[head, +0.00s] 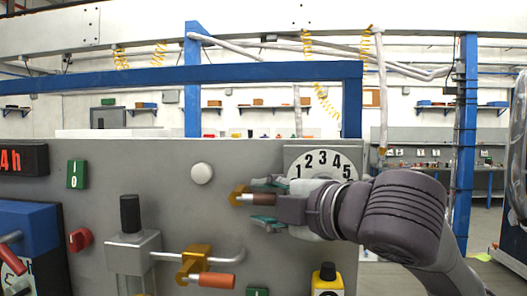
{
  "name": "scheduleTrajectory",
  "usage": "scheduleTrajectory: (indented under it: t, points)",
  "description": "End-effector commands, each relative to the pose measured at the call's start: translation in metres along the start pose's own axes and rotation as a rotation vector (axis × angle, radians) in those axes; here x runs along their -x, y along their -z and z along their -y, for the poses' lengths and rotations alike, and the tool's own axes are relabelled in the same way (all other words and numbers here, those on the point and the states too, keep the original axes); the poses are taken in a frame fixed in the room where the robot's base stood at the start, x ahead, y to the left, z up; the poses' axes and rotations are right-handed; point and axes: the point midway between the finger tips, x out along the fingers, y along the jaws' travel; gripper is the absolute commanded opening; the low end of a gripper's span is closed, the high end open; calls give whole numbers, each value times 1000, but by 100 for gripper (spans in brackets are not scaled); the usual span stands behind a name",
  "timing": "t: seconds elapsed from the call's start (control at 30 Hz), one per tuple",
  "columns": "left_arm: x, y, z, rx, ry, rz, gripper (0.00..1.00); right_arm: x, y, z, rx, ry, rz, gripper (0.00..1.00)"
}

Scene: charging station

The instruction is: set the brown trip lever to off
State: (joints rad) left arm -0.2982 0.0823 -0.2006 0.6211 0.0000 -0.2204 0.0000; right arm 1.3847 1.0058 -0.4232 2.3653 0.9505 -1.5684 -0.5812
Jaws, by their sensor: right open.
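The brown trip lever (240,196) is on the grey panel, just left of the number dial. It has a gold-brown hub, and its brown handle points right, roughly level. My right gripper (263,200) reaches in from the right and is open. One finger shows above the handle and one below it, so the handle appears between them. I cannot tell whether either finger touches it. The gripper hides the right end of the handle. My left gripper is not in view.
The number dial (318,165) is partly behind my right gripper. A white round knob (201,173) is up left. A red knob (80,239) is farther left.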

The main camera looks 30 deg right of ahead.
Motion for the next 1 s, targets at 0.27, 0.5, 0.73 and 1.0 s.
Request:
scheduleTrajectory:
  t: [0.27,0.5,0.73,1.0]
  points:
    - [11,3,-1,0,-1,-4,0,-4,1,-10,-2,2,3,46]
    - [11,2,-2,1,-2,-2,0,-5,-1,-10,-4,4,6,20]
    - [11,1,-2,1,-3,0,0,-5,-1,-10,-5,7,8,0]
    - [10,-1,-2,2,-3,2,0,-6,-2,-8,-6,9,9,0]
